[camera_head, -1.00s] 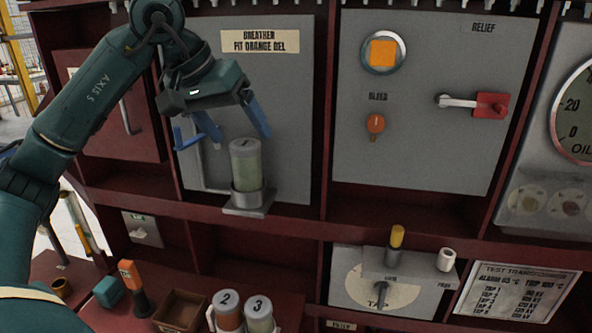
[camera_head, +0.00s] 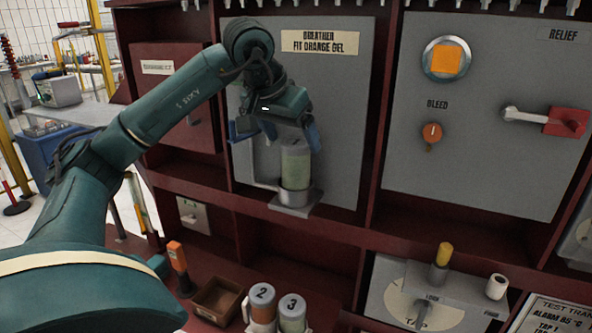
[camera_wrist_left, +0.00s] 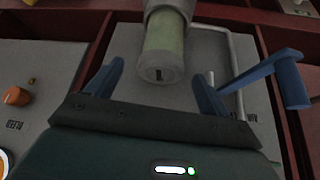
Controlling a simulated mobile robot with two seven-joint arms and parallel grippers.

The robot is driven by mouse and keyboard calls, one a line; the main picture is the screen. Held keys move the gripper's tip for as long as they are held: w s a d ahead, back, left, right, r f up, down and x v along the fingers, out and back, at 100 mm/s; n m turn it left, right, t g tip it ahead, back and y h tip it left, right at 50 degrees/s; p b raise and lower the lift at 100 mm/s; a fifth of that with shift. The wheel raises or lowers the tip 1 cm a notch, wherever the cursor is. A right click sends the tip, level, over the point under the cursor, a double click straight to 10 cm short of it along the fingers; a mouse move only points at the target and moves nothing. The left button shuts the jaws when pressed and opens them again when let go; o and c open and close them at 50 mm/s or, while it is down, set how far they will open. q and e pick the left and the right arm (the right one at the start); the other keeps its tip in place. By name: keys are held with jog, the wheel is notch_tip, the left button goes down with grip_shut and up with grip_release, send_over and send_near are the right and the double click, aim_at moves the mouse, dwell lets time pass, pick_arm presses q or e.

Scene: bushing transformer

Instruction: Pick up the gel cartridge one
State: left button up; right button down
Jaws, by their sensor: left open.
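Gel cartridge one (camera_head: 296,165) is a pale green cylinder with a grey cap marked 1. It stands upright in a grey holder (camera_head: 296,200) on the breather panel. My left gripper (camera_head: 291,136) is just above and around its cap, with blue fingers apart. In the left wrist view, the cartridge (camera_wrist_left: 165,42) shows its cap end between the two open fingers (camera_wrist_left: 158,71), with space on both sides. I see no finger closed on it. My right gripper is in no view.
A bent grey pipe (camera_wrist_left: 236,70) runs close to the cartridge. The bleed knob (camera_head: 431,134) is to the right.

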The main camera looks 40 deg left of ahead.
aim_at(293, 143)
pick_arm(q)
jog(key=x, duration=0.4)
jog(key=shift+a+f, duration=0.1)
jog(key=shift+c, duration=0.4)
